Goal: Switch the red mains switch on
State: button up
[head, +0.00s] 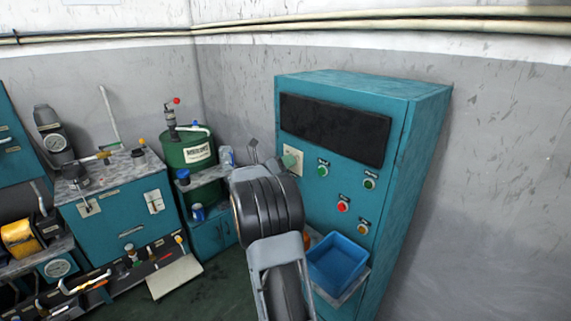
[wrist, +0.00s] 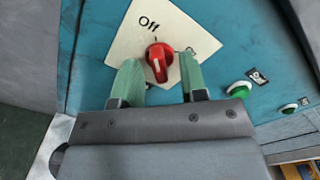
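The red mains switch (wrist: 158,62) is a round red knob with a pale mark, on a cream plate (wrist: 130,42) on the teal cabinet. "Off" is printed at the plate's upper part; another label right of the knob is partly hidden by a finger. In the head view the plate (head: 293,160) shows at the cabinet's left edge, and the knob is hidden behind my gripper (head: 267,155). In the wrist view my gripper (wrist: 159,72) is open, its green fingers on either side of the knob. I cannot tell whether they touch it.
Green buttons (wrist: 239,90) sit to the right of the plate. The cabinet (head: 420,150) also carries a red button (head: 343,206) and a dark panel (head: 335,128). A blue bin (head: 337,262) stands low in front. A green drum (head: 187,150) and bench are left.

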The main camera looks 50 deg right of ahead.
grip_shut()
dwell(0.4)
jog(key=shift+w+f+m+b, duration=0.1)
jog(key=shift+m+b, duration=8.3)
jog(key=shift+m, duration=0.6)
